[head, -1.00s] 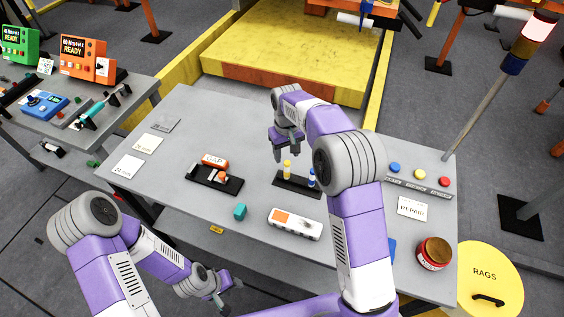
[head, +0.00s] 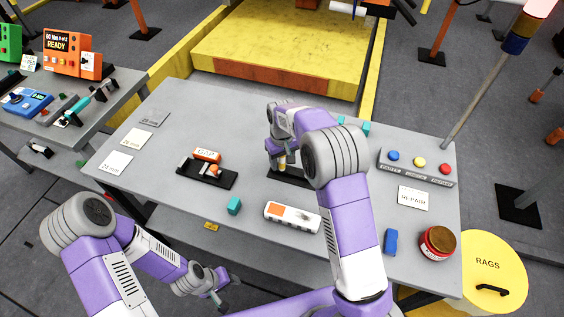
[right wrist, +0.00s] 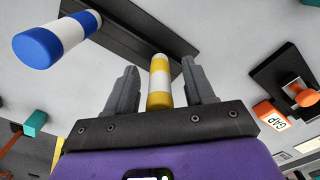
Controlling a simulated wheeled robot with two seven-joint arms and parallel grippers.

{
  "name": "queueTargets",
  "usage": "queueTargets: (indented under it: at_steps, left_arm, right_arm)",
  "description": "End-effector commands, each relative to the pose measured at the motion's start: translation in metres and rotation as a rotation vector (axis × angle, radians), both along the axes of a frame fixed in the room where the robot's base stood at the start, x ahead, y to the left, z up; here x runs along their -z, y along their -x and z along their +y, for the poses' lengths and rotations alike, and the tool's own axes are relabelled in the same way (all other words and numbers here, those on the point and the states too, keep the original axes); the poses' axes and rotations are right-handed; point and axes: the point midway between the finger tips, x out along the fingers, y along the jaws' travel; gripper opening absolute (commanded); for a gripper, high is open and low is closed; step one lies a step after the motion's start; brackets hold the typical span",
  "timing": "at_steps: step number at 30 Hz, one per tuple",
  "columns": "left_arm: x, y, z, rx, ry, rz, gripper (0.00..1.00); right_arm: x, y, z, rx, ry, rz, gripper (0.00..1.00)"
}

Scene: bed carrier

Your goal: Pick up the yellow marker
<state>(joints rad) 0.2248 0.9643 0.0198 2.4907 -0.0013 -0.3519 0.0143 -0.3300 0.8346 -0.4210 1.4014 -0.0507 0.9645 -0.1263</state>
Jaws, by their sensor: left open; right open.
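The yellow marker (right wrist: 159,82), yellow with a white band, stands in a black holder (right wrist: 125,42). In the right wrist view it lies between the two fingers of my open right gripper (right wrist: 160,68), with a gap on each side. In the head view my right gripper (head: 281,160) is down at the holder, and only a bit of yellow (head: 283,162) shows; my arm hides the rest. A blue and white marker (right wrist: 58,38) stands in the same holder, to the left in the wrist view. My left gripper (head: 218,285) is open and empty near the table's front edge.
On the grey table (head: 180,115) are a black tray with an orange GAP piece (head: 207,155), a teal cube (head: 233,205), a white and orange box (head: 292,217), a blue block (head: 390,241), a red jar (head: 437,243) and a button panel (head: 418,168).

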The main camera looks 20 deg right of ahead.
Motion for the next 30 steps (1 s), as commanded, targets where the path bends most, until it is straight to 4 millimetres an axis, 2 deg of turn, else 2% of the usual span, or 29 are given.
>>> queueTargets:
  at_steps: [5,15,26,30]
  left_arm:
    - [0.0,0.0,0.0,0.0,0.0,0.0,0.43]
    - [0.0,0.0,0.0,0.0,0.0,0.0,0.43]
    - [-0.001,0.0,0.0,0.0,0.0,0.0,0.43]
    - [-0.004,0.0,0.0,0.0,0.0,0.0,0.43]
  right_arm:
    - [0.0,0.0,0.0,0.0,0.0,0.0,0.53]
    - [0.0,0.0,0.0,0.0,0.0,0.0,0.01]
    - [-0.003,0.0,0.0,0.0,0.0,-0.001,0.0]
    - [-0.019,-0.001,0.0,0.0,-0.001,-0.003,0.0]
